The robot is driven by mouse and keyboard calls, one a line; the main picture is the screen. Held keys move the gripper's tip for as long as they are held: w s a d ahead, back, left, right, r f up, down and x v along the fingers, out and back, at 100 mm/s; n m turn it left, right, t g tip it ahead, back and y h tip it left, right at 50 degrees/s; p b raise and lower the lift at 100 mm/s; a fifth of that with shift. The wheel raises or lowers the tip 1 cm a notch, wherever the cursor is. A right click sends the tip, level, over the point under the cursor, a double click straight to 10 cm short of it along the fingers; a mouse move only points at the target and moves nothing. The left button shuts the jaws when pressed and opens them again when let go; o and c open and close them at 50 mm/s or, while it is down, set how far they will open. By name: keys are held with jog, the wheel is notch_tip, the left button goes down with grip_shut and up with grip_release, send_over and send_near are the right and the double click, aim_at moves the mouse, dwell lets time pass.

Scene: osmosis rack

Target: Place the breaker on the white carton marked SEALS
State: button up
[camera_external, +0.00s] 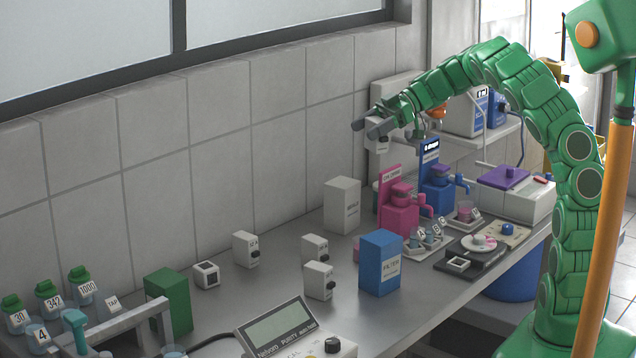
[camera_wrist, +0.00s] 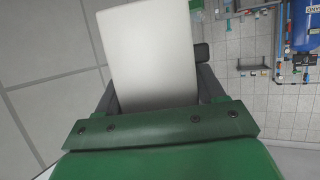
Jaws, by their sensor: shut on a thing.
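My gripper (camera_external: 368,127) is raised above the back of the bench, shut on a small white breaker (camera_external: 378,142). In the wrist view the breaker (camera_wrist: 150,55) shows as a plain pale block between the dark fingers, with a dark knob at its right side. The white carton (camera_external: 342,206) stands upright on the bench near the wall, below and a little left of my gripper. Its side label is too small to read surely. The breaker is apart from the carton, with clear air between them, and the carton's top looks bare.
A blue FILTER carton (camera_external: 380,263) stands in front of the white one. Pink (camera_external: 400,212) and blue (camera_external: 438,190) dispensers stand to the right. The tiled wall (camera_external: 270,130) is close behind.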

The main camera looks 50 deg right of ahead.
jog(key=shift+d+r, duration=0.15)
jog(key=shift+d, duration=0.6)
jog(key=shift+w+d, duration=0.1)
jog(key=w+d+f, duration=0.1)
jog(key=w+f, duration=0.3)
jog(key=w, duration=0.4)
send_over(335, 182)
jog(key=shift+a+f, duration=0.1)
jog(key=shift+f, duration=4.4)
jog(key=o, duration=1.1)
jog(key=shift+f, duration=0.1)
